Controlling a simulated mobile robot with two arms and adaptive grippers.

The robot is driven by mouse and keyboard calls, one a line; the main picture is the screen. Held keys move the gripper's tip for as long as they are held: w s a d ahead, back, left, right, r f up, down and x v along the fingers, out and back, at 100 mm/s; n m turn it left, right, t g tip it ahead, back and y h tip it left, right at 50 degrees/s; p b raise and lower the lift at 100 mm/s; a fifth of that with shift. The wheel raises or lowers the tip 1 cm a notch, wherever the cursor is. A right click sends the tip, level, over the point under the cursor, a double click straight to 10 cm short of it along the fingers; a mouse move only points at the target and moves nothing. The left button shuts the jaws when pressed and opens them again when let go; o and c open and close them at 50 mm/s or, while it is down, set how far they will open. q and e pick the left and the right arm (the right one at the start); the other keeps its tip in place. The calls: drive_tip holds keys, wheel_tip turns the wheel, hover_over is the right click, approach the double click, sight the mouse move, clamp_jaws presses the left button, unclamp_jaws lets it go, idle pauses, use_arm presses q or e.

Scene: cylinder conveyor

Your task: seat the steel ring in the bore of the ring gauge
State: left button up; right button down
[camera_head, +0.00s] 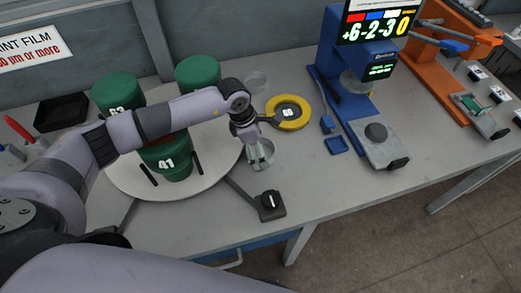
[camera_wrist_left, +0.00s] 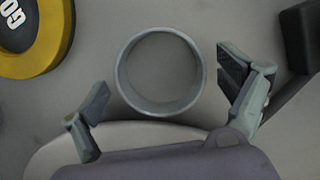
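The steel ring (camera_wrist_left: 121,76) is a thin-walled grey ring on the grey table in the left wrist view. In the head view its rim (camera_head: 269,147) shows partly behind my left gripper (camera_head: 260,159). In the wrist view, my left gripper (camera_wrist_left: 164,76) is open, its fingers apart on either side of the ring, with visible gaps. I cannot tell its height above the table. The ring gauge (camera_head: 303,118) is yellow with a dark centre and white marking, lying beyond the gripper. Part of the gauge (camera_wrist_left: 48,52) shows at the wrist view's upper left. My right gripper is out of view.
A black knob block (camera_head: 269,204) is near the front edge. A blue display stand (camera_head: 330,70) and an orange fixture (camera_head: 440,70) stand right.

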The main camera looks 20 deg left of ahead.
use_arm(q)
drive_tip(key=c, duration=1.1)
drive_tip(key=shift+c, duration=0.7)
drive_tip(key=shift+w+r, duration=0.1)
drive_tip(key=shift+r, duration=0.05)
